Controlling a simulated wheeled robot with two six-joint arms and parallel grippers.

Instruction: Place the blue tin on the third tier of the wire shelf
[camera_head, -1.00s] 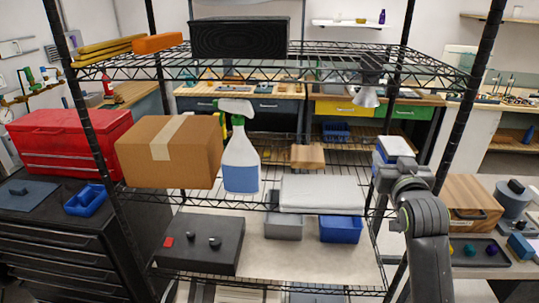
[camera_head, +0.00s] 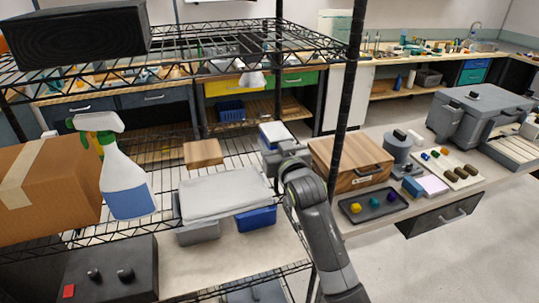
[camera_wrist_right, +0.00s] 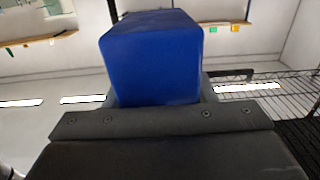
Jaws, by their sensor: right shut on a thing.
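The blue tin (camera_wrist_right: 150,62) fills the middle of the right wrist view, between the fingers of my right gripper (camera_wrist_right: 156,95). In the head view the tin (camera_head: 268,141) shows a pale top and a small blue side, with its lower part hidden behind my gripper. My right gripper (camera_head: 284,154) is shut on it near the right end of the black wire shelf (camera_head: 160,150), below the top tier. I cannot tell whether the tin touches the tier beneath. My left gripper is not in view.
The middle tier holds a cardboard box (camera_head: 45,190), a spray bottle (camera_head: 125,180), a grey folded item (camera_head: 222,192) and a small brown block (camera_head: 203,152). A black post (camera_head: 345,90) stands right of my gripper. A wooden box (camera_head: 350,162) sits on the right-hand counter.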

